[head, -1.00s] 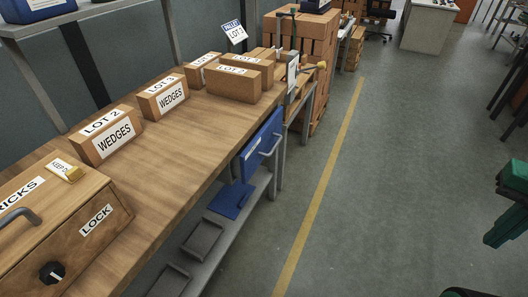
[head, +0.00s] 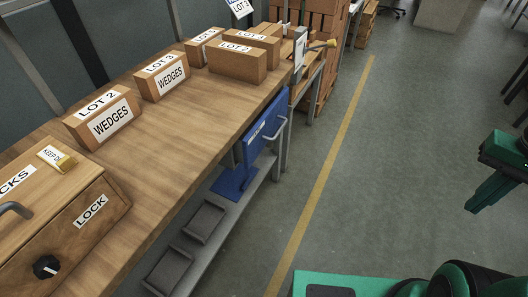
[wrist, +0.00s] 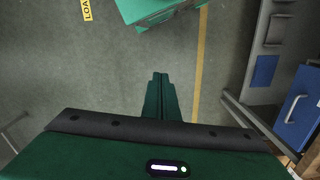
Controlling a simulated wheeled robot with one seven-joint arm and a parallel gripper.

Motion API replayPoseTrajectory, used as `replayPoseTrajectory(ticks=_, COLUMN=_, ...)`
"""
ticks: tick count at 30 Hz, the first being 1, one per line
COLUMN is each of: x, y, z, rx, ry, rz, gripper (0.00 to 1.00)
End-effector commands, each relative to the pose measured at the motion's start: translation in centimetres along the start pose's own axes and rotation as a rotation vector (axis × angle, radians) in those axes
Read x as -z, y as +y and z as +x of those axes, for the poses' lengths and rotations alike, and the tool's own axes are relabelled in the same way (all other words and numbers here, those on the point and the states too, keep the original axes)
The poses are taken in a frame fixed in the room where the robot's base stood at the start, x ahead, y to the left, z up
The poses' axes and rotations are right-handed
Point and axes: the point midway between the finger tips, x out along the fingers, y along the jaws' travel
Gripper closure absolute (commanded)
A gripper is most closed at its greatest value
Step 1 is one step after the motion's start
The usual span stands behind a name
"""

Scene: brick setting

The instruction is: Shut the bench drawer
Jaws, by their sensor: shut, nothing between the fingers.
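The blue bench drawer (head: 260,132) hangs under the far part of the wooden bench top and stands out past its edge, so it is partly open. Its front carries a light grey bar handle (head: 275,130) facing the aisle. The drawer (wrist: 298,122) also shows at the right edge of the wrist view, apart from my fingers. My gripper (head: 483,193) is dark green, at the right of the head view over the open floor, well clear of the drawer. In the wrist view its fingers (wrist: 160,82) are together and empty.
The wooden bench (head: 165,140) carries several labelled boxes and a wooden case marked LOCK (head: 75,220). A lower shelf (head: 215,240) holds grey trays and a blue piece (head: 235,182). The grey floor with a yellow line (head: 325,175) is clear between bench and gripper.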

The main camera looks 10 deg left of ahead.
Motion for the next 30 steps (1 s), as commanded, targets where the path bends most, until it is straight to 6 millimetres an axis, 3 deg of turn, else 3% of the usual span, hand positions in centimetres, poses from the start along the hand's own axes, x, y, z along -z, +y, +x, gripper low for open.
replayPoseTrajectory(ticks=6, x=3.2, y=-4.8, z=4.6, rx=0.051, ry=-0.071, rz=-0.015, gripper=1.00)
replayPoseTrajectory(ticks=14, x=5.0, y=-11.2, z=10.6, rx=0.170, ry=-0.176, rz=0.006, gripper=1.00)
replayPoseTrajectory(ticks=24, x=4.2, y=-20.3, z=17.7, rx=0.388, ry=-0.371, rz=0.114, gripper=1.00)
replayPoseTrajectory(ticks=30, x=2.8, y=-25.7, z=20.6, rx=0.535, ry=-0.514, rz=0.230, gripper=1.00)
